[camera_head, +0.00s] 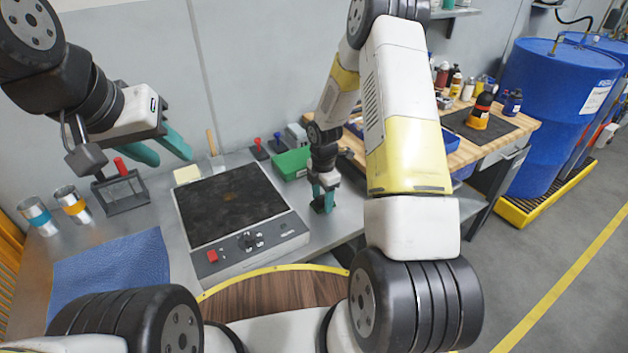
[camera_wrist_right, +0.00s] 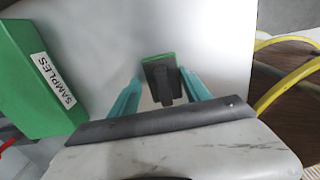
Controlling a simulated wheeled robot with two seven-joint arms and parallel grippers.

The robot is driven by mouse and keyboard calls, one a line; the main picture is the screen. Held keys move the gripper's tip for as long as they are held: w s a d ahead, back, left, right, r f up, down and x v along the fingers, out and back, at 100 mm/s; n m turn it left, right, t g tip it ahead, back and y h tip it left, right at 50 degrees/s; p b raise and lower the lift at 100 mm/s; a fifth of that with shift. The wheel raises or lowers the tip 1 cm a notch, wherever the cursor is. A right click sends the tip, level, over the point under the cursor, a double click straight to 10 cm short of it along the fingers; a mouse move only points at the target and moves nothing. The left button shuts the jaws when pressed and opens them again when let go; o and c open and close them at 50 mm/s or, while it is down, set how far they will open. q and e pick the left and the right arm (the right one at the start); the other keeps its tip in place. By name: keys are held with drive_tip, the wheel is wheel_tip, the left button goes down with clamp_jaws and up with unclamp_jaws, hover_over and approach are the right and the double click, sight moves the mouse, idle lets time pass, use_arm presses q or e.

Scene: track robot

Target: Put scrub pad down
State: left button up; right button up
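The scrub pad (camera_wrist_right: 161,80), a small green pad with a dark handle, shows in the right wrist view on the grey tabletop. My right gripper (camera_wrist_right: 160,77) is over it, with its teal fingers apart on either side and gaps beside the handle. In the head view, my right gripper (camera_head: 324,197) points down at the table right of the black-topped hotplate; the pad is mostly hidden there by the fingers. My left gripper (camera_head: 162,150) is open and empty, raised above the table's left part.
A green bin (camera_head: 291,163) labelled SAMPLES stands beside my right gripper. The hotplate (camera_head: 232,200) fills the middle of the table. A blue cloth (camera_head: 112,268), two metal cups (camera_head: 70,203) and a dark rack (camera_head: 122,192) are at the left. A wooden bench (camera_head: 492,150) with bottles is at the right.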

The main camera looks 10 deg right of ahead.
drive_tip(key=shift+o, duration=0.5)
drive_tip(key=shift+s+d+f, duration=0.2)
drive_tip(key=shift+s+f, duration=0.25)
drive_tip(key=shift+s, duration=0.1)
wheel_tip(320, 180, up, 22)
drive_tip(key=s+m+t, duration=0.1)
drive_tip(key=s+m, duration=0.1)
drive_tip(key=m, duration=0.2)
drive_tip(key=s+a+r+m+t+y, duration=0.1)
drive_tip(key=s+r+m+t, duration=0.1)
drive_tip(key=s+r+m, duration=0.6)
drive_tip(key=s+a+r+m+t+y, duration=0.1)
drive_tip(key=s+r+m+t, duration=0.2)
drive_tip(key=s+r+m, duration=0.6)
drive_tip(key=s, duration=0.4)
drive_tip(key=shift+s+a, duration=0.25)
drive_tip(key=shift+s, duration=0.1)
drive_tip(key=shift+r, duration=0.1)
